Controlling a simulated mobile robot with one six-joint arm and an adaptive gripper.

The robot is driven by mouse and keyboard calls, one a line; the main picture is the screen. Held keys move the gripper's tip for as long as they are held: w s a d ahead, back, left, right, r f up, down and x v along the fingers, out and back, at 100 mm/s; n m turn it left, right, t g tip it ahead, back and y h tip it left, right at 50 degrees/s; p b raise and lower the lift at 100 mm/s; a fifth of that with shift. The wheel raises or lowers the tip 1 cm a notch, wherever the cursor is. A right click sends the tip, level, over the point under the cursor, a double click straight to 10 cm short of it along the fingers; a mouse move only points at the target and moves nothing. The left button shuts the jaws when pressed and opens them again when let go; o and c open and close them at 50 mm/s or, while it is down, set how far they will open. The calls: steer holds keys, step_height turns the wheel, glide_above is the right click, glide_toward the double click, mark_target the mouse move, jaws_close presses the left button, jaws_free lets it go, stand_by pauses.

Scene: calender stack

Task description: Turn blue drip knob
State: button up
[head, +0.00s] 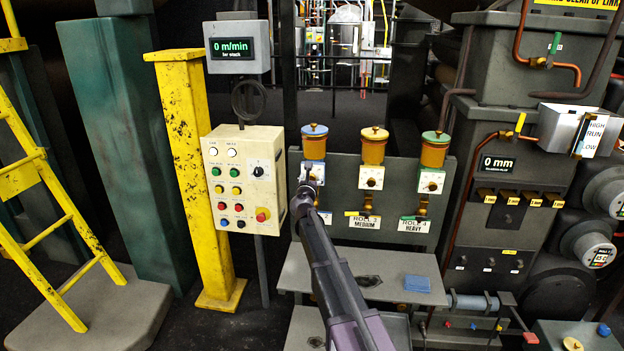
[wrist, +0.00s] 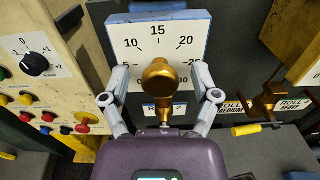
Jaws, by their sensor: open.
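The blue-lidded oiler (head: 314,140) is the leftmost of three on the grey panel in the head view. Its white, blue-edged dial plate (wrist: 185,24) fills the top of the wrist view, with numbers such as 10, 15 and 20. The brass drip knob (wrist: 158,76) stands out in front of this plate. My gripper (wrist: 159,84) is open, with one finger on each side of the knob and visible gaps between them. In the head view my gripper (head: 307,189) is in front of the blue oiler's lower part and hides most of its knob.
A cream control box (head: 243,165) with buttons and a dial stands close on the left. Yellow-lidded (head: 374,148) and green-lidded (head: 434,150) oilers stand to the right. A yellow lever handle (wrist: 246,130) is right of my gripper. A grey shelf (head: 385,262) lies below.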

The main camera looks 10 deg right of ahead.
jaws_close()
stand_by(0.3)
